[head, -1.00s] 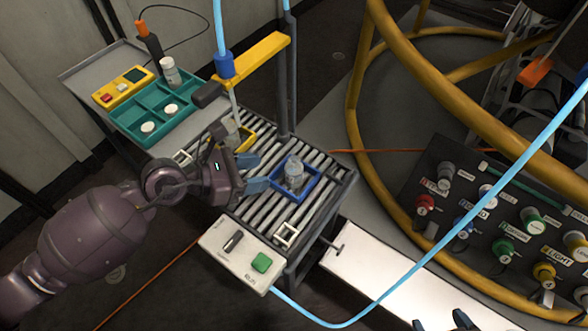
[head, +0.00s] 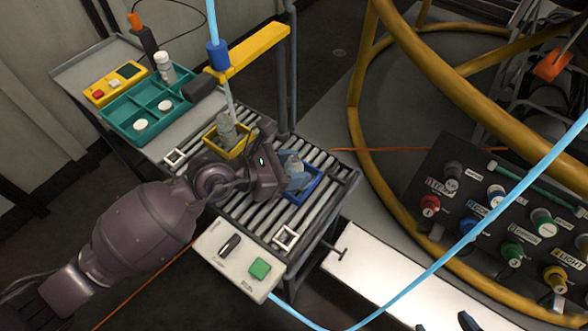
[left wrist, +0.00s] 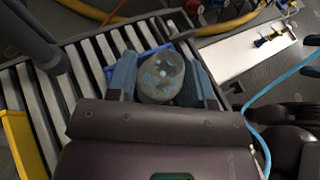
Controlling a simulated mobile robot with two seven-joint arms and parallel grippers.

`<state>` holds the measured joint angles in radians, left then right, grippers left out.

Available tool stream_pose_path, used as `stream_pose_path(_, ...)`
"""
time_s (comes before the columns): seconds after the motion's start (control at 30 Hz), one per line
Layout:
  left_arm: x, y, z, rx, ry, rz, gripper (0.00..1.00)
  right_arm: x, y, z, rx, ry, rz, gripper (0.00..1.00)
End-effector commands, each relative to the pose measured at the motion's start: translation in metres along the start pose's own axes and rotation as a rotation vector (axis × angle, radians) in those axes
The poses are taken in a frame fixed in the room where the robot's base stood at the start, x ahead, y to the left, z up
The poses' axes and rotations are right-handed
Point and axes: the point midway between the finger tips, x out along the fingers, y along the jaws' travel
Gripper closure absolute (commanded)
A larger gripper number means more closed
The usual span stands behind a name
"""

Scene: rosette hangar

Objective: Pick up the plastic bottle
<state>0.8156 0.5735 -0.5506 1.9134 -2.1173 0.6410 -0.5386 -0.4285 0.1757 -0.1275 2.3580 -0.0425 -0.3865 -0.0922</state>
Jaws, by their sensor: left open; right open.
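A clear plastic bottle (head: 293,163) stands in a blue tray (head: 312,188) on the roller conveyor. My left gripper (head: 297,177) is open at the bottle, its blue fingers partly hiding it in the head view. In the left wrist view the bottle (left wrist: 160,76) shows end-on between the two spread fingers (left wrist: 161,82); I cannot tell whether they touch it. A second clear bottle (head: 226,128) is in a yellow tray (head: 238,151) further back on the rollers. My right gripper (head: 444,325) barely shows at the bottom edge, open and away from both bottles.
A grey control box (head: 233,262) with a green button is at the conveyor's near end. A yellow-armed post (head: 258,50) rises behind the rollers. A teal tray (head: 150,105) stands back left. A light blue hose (head: 440,265) crosses the right side.

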Motion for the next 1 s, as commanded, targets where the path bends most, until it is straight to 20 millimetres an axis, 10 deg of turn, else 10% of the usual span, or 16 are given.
stream_pose_path(0.3,-0.001,0.000,0.000,0.000,0.000,0.001,0.82,0.000,0.000,0.002,-0.006,-0.004,-0.003,0.29)
stream_pose_path(0.87,-0.017,0.002,0.041,0.012,-0.007,0.006,0.82,-0.007,0.006,-0.009,0.030,0.009,0.009,0.29)
stream_pose_path(1.0,-0.040,0.001,0.024,0.002,0.003,0.005,0.82,-0.009,0.004,0.008,0.054,-0.034,0.009,0.29)
